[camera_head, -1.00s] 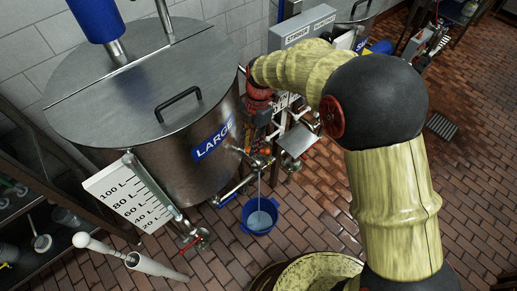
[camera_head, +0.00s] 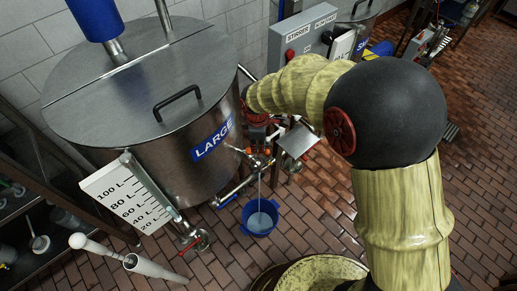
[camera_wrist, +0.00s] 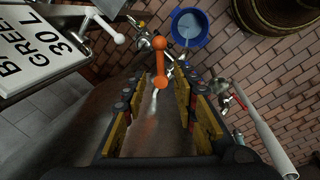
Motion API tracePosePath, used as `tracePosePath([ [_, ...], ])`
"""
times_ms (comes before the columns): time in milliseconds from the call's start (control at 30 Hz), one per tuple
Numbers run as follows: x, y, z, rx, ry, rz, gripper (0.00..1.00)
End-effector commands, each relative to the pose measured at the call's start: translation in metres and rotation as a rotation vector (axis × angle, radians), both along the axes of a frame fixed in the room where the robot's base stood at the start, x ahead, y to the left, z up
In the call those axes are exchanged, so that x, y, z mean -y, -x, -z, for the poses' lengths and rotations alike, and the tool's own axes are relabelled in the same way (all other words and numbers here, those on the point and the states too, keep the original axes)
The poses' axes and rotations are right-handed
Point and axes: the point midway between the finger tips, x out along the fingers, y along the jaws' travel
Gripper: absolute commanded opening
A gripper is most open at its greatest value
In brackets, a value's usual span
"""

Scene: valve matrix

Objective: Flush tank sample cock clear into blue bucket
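The large steel tank (camera_head: 150,110) with its blue LARGE label stands at left in the head view. The sample cock (camera_head: 262,160) is low on its right side. A thin pale stream falls from it into the blue bucket (camera_head: 260,217) on the floor, which holds greyish liquid. The bucket also shows in the wrist view (camera_wrist: 205,40). An orange handle (camera_wrist: 160,62) stands ahead of my gripper (camera_wrist: 160,95), roughly centred between its fingers. The fingers are spread apart, with nothing visibly held. In the head view my forearm hides most of the gripper.
A grey stirrer control box (camera_head: 303,38) is on the wall behind my arm. A white volume scale (camera_head: 127,195) and red-handled valve (camera_head: 196,242) are at the tank's lower left. A sign (camera_wrist: 35,45) stands left in the wrist view. A barrel (camera_head: 315,270) stands in front.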

Motion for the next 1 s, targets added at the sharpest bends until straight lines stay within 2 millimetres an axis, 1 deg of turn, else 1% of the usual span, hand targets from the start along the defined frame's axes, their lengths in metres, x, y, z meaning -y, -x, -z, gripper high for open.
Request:
tracePosePath([
  [33, 0.000, -0.001, 0.008, -0.002, 0.001, 0.000, 0.29],
  [200, 0.001, -0.005, 0.034, -0.004, 0.002, -0.001, 0.29],
  [300, 0.000, -0.008, 0.049, -0.004, 0.001, -0.001, 0.29],
  [400, 0.000, -0.011, 0.060, -0.002, 0.000, -0.001, 0.29],
  [533, 0.000, -0.012, 0.065, -0.002, 0.001, -0.001, 0.29],
  [733, 0.000, -0.013, 0.065, -0.002, 0.000, -0.001, 0.29],
  [1000, 0.000, -0.012, 0.065, -0.002, 0.000, -0.001, 0.13],
])
